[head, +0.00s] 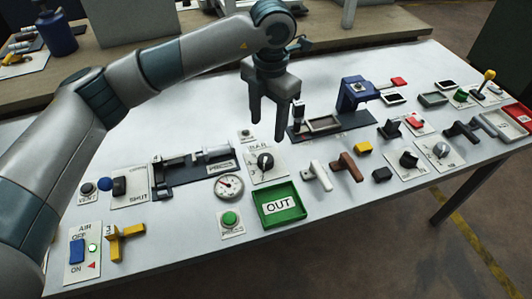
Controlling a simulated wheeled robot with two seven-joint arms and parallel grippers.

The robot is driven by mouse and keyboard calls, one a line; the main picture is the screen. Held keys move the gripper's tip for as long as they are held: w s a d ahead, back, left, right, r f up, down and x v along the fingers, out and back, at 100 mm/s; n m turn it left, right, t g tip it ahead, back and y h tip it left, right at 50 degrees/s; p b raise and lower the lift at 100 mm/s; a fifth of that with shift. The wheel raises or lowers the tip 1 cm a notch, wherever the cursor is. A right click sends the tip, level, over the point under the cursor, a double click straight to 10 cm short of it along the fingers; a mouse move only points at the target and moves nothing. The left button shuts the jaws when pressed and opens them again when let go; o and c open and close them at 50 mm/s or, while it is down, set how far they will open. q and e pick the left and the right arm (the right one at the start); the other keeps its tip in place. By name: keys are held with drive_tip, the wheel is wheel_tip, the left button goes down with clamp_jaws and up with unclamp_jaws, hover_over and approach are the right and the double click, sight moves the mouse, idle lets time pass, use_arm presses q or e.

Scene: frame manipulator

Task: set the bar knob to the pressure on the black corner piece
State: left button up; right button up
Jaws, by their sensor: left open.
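A black angled piece (462,131), which looks like the black corner piece, lies at the right of the table. Any pressure figure on it is too small to read. My left gripper (268,124) is open and empty, pointing down above the table, behind and above the knob and apart from it. My right gripper is not in view.
A round gauge (229,187), a green OUT tray (280,205) and a green button (230,218) surround the plate's near side. White (318,173) and brown (347,166) pieces lie to its right. A dark fixture (190,172) stands left. A blue press-like device (357,92) stands behind.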

use_arm(q)
drive_tip(key=p, duration=0.2)
hover_over(266, 158)
drive_tip(key=f, duration=0.7)
drive_tip(key=shift+s+f, duration=0.2)
drive_tip(key=shift+f, duration=0.15)
wheel_tip(266, 158, down, 4)
drive_tip(key=shift+w+r, duration=0.1)
drive_tip(key=shift+r, duration=0.1)
drive_tip(key=shift+f, duration=0.75)
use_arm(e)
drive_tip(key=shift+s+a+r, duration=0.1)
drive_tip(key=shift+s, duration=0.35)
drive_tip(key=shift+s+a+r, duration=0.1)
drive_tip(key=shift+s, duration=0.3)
use_arm(q)
drive_tip(key=c, duration=1.1)
